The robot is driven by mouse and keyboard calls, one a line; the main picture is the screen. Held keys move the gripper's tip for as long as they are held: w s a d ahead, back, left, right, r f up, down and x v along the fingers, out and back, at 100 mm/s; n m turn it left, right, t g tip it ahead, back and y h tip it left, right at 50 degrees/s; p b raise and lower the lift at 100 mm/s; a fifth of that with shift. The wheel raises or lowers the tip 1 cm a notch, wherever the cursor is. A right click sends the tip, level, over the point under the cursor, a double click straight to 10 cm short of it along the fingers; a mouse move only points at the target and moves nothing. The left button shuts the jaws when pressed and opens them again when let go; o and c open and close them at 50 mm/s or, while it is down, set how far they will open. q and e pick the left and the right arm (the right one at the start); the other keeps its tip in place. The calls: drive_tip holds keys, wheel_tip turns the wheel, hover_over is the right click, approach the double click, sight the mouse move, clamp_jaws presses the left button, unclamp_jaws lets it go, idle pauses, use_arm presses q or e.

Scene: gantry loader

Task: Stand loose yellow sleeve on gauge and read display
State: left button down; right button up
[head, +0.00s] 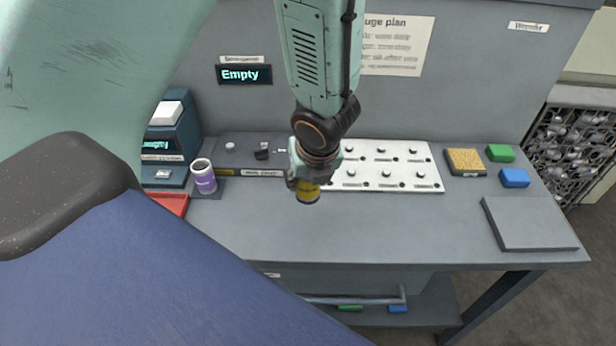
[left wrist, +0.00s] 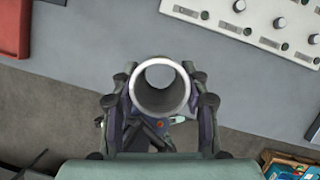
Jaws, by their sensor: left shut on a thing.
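My left gripper (head: 307,180) is shut on a yellow sleeve (head: 308,192) and holds it above the front part of the bench. In the left wrist view the sleeve (left wrist: 161,88) shows end-on as an open grey ring between the two fingers (left wrist: 160,100). A purple and white sleeve (head: 204,177) stands at the left of the bench, beside a dark blue device (head: 172,135) with a small lit display, which may be the gauge. A wall display (head: 244,74) reads "Empty". My right gripper is not in view.
A red tray (head: 173,204) is at the left. A tan pad (head: 465,161), green block (head: 500,153), blue block (head: 515,177) and grey plate (head: 528,222) are at the right. The front middle is clear.

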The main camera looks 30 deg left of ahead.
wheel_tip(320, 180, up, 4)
drive_tip(key=p, duration=0.4)
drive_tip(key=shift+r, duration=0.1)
idle(0.5)
